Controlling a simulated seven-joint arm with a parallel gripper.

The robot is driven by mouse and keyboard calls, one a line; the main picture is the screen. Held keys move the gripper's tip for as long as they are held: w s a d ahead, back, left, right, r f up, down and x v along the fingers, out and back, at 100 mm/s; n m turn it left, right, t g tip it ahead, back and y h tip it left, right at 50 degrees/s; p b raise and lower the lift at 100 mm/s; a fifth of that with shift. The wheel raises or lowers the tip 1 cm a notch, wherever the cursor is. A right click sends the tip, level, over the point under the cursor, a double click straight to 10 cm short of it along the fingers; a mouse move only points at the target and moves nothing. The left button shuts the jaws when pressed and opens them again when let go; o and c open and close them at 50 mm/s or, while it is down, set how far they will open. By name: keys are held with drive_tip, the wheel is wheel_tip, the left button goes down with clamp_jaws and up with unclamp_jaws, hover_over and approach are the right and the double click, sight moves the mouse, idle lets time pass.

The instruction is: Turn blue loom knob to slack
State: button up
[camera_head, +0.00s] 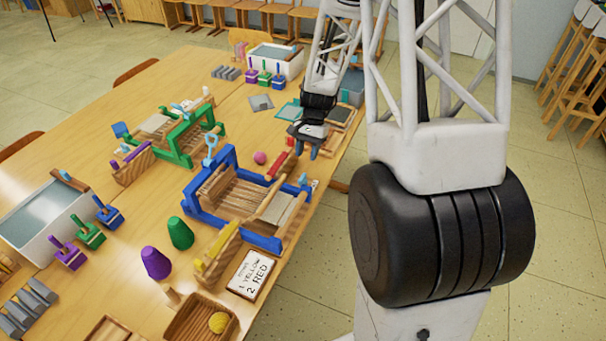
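The blue loom (222,158) stands on the wooden table in the middle of the view, with pale threads strung across it. A light blue knob with a ring-shaped top (210,140) rises at its far left. A smaller blue knob (303,180) sits at its right side. I cannot tell from here which one sets the slack, or its present setting. My gripper (306,152) hangs above the table just beyond the loom's right end, fingers pointing down. Its fingers look apart with nothing between them. It appears clear of both knobs.
A green loom (178,142) stands left of the blue one. A pink ball (260,158) and a red bar (277,166) are close to my gripper. Purple (156,262) and green cones (180,233) and a lettered card (251,274) lie nearer. Bare table shows at left.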

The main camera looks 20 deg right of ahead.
sight(303, 176)
drive_tip(key=shift+f, duration=0.1)
drive_tip(key=shift+x, duration=3.8)
clamp_jaws()
